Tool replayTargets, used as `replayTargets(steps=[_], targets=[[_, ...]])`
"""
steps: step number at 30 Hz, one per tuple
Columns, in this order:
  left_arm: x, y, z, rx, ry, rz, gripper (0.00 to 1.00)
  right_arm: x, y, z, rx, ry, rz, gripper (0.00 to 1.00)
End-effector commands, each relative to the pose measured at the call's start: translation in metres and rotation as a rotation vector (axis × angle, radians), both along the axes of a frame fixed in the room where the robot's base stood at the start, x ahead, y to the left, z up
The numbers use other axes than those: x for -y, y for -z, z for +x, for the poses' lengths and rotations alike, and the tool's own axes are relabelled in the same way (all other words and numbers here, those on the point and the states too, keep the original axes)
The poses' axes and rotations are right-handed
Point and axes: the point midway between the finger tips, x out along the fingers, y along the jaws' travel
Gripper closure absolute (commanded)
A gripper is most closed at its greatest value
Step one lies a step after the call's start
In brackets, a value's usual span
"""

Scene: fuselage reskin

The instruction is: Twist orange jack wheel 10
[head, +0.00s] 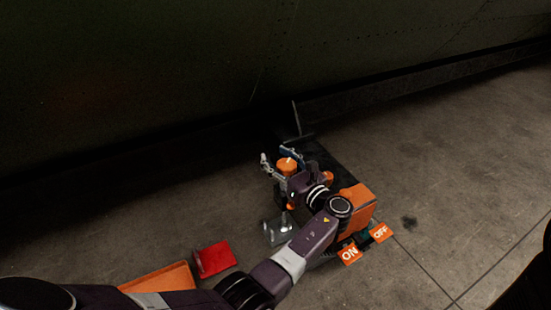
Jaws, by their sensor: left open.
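A small orange wheel (287,166) with a pale centre shows near the middle of the head view, low beside the dark fuselage side. It looks like the jack wheel, but no number on it is readable. My left gripper (279,161) is at the wheel, with its metal fingers open on either side of it. I cannot tell whether the fingers touch it. My left wrist and forearm cover much of the jack below and to the right. My right gripper is not in view.
An orange box (360,200) with an ON tag (350,254) and an OFF tag (380,233) sits right of my wrist. A metal stand (277,232) is below the gripper. A red box (214,259) and an orange tray (165,277) lie lower left. The concrete floor at right is clear.

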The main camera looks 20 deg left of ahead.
Motion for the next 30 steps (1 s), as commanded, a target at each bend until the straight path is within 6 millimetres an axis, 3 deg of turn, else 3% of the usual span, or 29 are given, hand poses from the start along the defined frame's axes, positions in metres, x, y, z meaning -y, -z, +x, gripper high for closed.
replayTargets(steps=[15,20,28,30], targets=[[0.000,-0.082,-0.001,0.002,-0.001,-0.002,0.52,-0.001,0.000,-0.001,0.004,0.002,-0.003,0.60],[0.000,-0.094,-0.001,-0.001,-0.001,-0.002,0.52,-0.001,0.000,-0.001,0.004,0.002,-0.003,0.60],[0.000,-0.096,-0.001,-0.003,-0.001,-0.001,0.52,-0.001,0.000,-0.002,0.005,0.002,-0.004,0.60],[0.000,-0.096,-0.001,-0.001,0.001,-0.003,0.45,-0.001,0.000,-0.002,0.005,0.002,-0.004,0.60]])
